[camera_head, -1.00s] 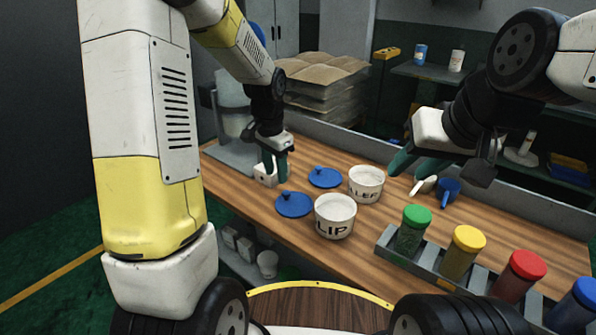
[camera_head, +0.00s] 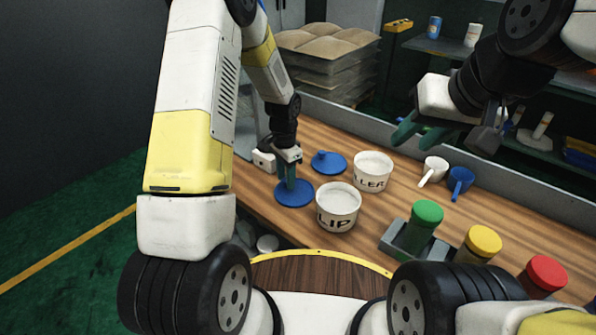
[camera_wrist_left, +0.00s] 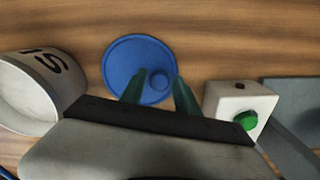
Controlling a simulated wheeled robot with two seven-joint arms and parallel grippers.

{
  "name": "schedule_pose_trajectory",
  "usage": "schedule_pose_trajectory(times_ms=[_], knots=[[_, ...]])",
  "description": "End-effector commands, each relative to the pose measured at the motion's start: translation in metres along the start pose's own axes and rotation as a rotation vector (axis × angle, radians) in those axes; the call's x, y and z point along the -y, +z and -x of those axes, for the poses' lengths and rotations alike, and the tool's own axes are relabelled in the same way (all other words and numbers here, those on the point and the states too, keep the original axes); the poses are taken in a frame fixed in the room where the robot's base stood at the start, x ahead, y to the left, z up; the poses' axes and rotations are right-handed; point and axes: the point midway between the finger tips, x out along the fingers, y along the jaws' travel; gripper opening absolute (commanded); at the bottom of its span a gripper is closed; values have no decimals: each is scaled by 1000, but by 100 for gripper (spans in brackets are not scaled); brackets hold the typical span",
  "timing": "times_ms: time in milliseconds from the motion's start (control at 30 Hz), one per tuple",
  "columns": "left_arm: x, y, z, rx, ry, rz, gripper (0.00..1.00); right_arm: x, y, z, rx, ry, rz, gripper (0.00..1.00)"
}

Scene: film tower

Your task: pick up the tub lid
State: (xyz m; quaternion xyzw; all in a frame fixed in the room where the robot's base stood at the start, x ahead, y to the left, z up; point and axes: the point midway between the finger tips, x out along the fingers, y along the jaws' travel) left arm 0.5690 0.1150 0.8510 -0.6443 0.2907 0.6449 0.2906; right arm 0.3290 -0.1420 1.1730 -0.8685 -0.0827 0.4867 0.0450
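A blue tub lid (camera_head: 294,198) with a round knob lies flat on the wooden bench, left of the white tub marked LIP (camera_head: 338,207). A second blue lid (camera_head: 328,162) lies behind it, near another white tub (camera_head: 372,172). My left gripper (camera_head: 289,182) points down over the nearer lid. In the left wrist view its two teal fingers (camera_wrist_left: 158,92) are apart, one on each side of the knob of the lid (camera_wrist_left: 128,60). Whether they touch it I cannot tell. My right gripper (camera_head: 416,138) hangs above the back of the bench, fingers apart and empty.
A white box with a green button (camera_wrist_left: 240,108) stands close beside my left gripper. A grey rack with green-, yellow- and red-capped jars (camera_head: 425,225) is at the front right. A white scoop (camera_head: 433,170) and a blue scoop (camera_head: 459,183) lie at the right.

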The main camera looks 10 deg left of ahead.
Motion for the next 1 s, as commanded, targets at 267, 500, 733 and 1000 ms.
schedule_pose_trajectory(times_ms=[267, 500, 733, 1000], knots=[[0, 0, -8, -1, -1, 0, 37, 0, 0, 0, 0, 0, 0, 36], [0, 0, -8, -1, -1, 0, 2, 0, 0, 0, 0, 0, 0, 36], [0, 0, -8, -1, -1, 0, 0, 0, 0, 0, 0, 0, 0, 36], [1, -1, 18, -4, -3, 0, 0, 0, 0, 0, 0, 0, 0, 36]])
